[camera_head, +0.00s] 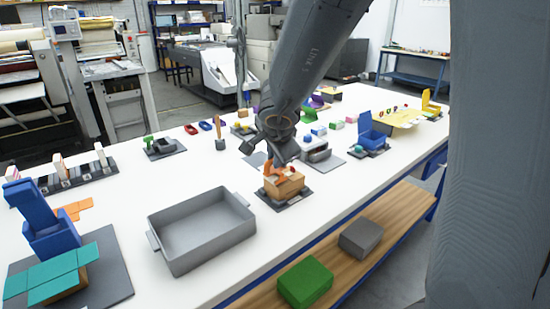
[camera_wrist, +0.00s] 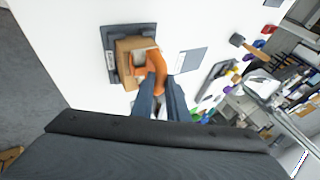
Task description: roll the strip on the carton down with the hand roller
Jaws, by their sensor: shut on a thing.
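The brown carton (camera_head: 288,186) stands on a dark base plate (camera_head: 268,201) near the middle of the white table. It also shows in the wrist view (camera_wrist: 124,50). The orange hand roller (camera_head: 270,170) is at the carton's top. In the wrist view the roller (camera_wrist: 153,66) lies between my dark fingertips, over the carton's right side. My gripper (camera_wrist: 159,90) is shut on it; in the head view my gripper (camera_head: 284,152) is right above the carton. A pale patch on the carton may be the strip; I cannot tell. The roller's contact with it is hidden.
A grey open bin (camera_head: 205,228) stands left of the carton. A flat grey plate (camera_wrist: 190,60) lies beside the carton. A grey drawer box (camera_head: 316,154) is behind it on the right. A blue stand (camera_head: 55,235) is at the far left.

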